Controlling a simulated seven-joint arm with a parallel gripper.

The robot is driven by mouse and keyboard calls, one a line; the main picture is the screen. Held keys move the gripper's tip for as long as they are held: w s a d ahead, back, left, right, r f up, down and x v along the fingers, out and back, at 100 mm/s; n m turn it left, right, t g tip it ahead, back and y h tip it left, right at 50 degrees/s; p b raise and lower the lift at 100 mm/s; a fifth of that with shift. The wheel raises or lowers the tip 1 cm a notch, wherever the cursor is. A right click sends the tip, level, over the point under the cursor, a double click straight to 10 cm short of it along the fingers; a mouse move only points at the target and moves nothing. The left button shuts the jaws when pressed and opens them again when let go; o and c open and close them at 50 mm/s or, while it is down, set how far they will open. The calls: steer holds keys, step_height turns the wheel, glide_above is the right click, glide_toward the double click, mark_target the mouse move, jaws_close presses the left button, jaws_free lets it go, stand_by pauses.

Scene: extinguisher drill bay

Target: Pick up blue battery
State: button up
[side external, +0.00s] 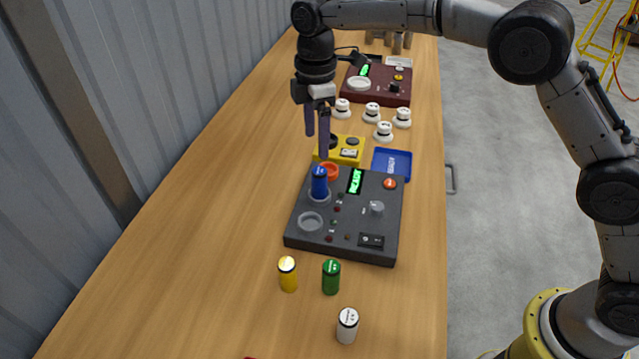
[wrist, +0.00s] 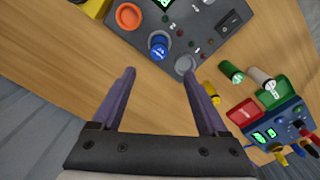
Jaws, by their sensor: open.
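The blue battery (side external: 319,183) stands upright in a round socket on the dark grey control panel (side external: 345,245) in the side view. In the wrist view the blue battery (wrist: 158,46) shows from above, beyond the fingertips and between their lines. My gripper (side external: 317,145) is open and empty, with its fingers pointing down. It hangs above and behind the panel, apart from the battery. In the wrist view the two purple fingers of my gripper (wrist: 163,85) are spread wide with bare table between them.
An orange knob (side external: 329,171) is close behind the battery. Yellow (side external: 288,274), green (side external: 331,277) and white (side external: 347,325) batteries stand in front of the panel. A yellow box (side external: 341,149) and blue tray (side external: 391,163) lie behind it. The table's left side is clear beside the corrugated wall.

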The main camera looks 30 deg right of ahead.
mark_target(319, 171)
step_height(319, 171, down, 7)
steer(key=shift+r, duration=0.2)
steer(key=shift+d+f, duration=0.2)
steer(key=shift+f, duration=1.15)
steer(key=shift+d+f, duration=0.15)
steer(key=shift+f, duration=1.2)
jaws_close()
